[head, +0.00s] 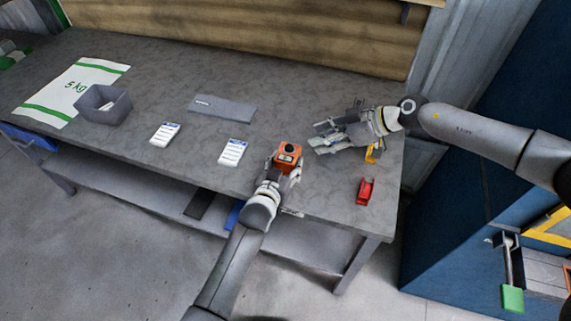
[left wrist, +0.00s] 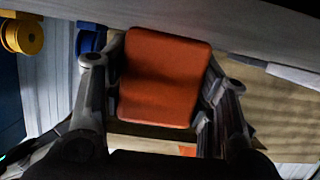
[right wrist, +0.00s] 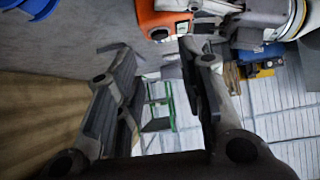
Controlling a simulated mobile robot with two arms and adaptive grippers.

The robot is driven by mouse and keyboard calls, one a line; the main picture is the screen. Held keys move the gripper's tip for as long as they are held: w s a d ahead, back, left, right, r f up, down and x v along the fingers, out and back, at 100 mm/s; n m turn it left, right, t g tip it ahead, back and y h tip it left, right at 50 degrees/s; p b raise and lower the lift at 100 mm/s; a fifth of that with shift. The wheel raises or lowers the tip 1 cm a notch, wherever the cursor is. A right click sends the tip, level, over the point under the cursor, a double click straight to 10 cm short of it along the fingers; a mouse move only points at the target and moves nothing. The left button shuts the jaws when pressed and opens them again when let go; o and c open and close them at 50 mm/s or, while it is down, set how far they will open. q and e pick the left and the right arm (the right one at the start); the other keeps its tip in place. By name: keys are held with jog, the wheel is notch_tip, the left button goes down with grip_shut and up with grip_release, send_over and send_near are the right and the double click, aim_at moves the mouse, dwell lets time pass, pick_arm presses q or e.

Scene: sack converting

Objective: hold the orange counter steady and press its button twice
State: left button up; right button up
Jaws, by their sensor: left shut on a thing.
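The orange counter (head: 290,153) stands near the front edge of the grey table, with a dark round button (head: 289,148) on its top. My left gripper (head: 280,172) is shut on the counter from the front. In the left wrist view the counter's orange body (left wrist: 165,78) fills the space between the two fingers. My right gripper (head: 328,138) is above the table to the right of the counter, apart from it. In the right wrist view its fingers (right wrist: 155,75) are spread with nothing held between them. The counter (right wrist: 163,20) shows at the top of that view.
A red object (head: 366,191) lies right of the counter, and a yellow one (head: 371,153) is partly hidden by my right gripper. Two white cards (head: 165,134) (head: 232,152), a grey flat piece (head: 222,108), a grey bin (head: 90,113) and a sack (head: 60,95) lie to the left.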

dwell(0.3)
grip_shut()
dwell(1.3)
